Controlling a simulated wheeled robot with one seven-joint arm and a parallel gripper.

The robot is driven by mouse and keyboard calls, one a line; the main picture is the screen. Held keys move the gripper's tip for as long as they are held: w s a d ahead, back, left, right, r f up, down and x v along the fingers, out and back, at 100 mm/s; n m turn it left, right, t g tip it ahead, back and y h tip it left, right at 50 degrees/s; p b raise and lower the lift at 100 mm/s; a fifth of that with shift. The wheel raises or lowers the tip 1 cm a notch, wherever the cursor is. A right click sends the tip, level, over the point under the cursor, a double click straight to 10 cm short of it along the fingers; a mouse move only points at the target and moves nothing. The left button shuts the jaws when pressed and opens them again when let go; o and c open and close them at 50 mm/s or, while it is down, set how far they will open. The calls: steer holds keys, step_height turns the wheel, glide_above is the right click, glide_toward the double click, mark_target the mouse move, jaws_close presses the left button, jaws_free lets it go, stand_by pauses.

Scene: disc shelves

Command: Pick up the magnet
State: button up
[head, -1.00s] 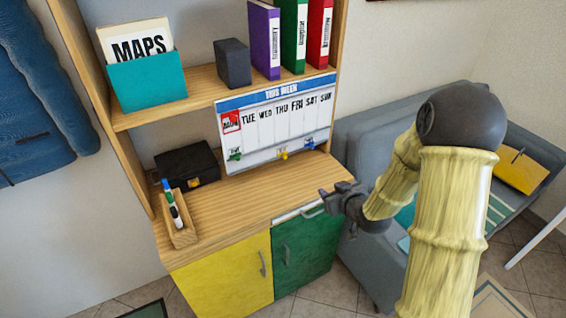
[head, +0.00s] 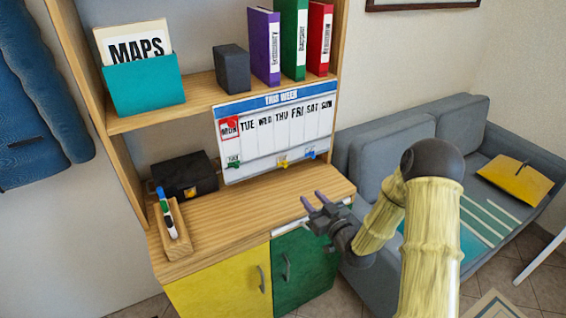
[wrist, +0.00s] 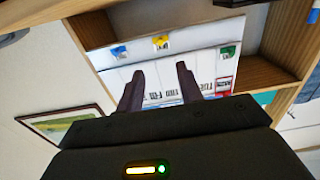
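A white weekly board (head: 265,137) headed THIS WEEK leans upright at the back of the wooden desk. Along its lower part sit a green magnet (head: 233,164), a yellow magnet (head: 283,161) and a blue magnet (head: 310,153). A red square marker (head: 229,127) frames MON. The wrist view shows the board upside down, with the blue magnet (wrist: 119,51), yellow magnet (wrist: 160,41) and green magnet (wrist: 228,50). My gripper (head: 312,198) is open and empty, in front of the board near the desk's right end. Its fingers (wrist: 158,72) are apart in the wrist view.
A pen holder (head: 173,232) and a black box (head: 184,176) stand on the left of the desk (head: 235,215). The upper shelf (head: 195,102) holds a MAPS file, a dark block and binders. A grey sofa (head: 400,150) is to the right. The desk's middle is clear.

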steer(key=p, duration=0.2)
glide_toward(286, 167)
steer(key=x, duration=0.4)
steer(key=shift+f, duration=0.35)
steer(key=shift+r+p+x, duration=0.15)
steer(key=shift+p+x, duration=0.05)
steer(key=shift+x, duration=1.1)
steer(key=shift+r+p+x, duration=0.1)
steer(key=shift+p+x, duration=0.1)
steer(key=shift+x, duration=1.05)
steer(key=shift+c, duration=0.3)
jaws_close()
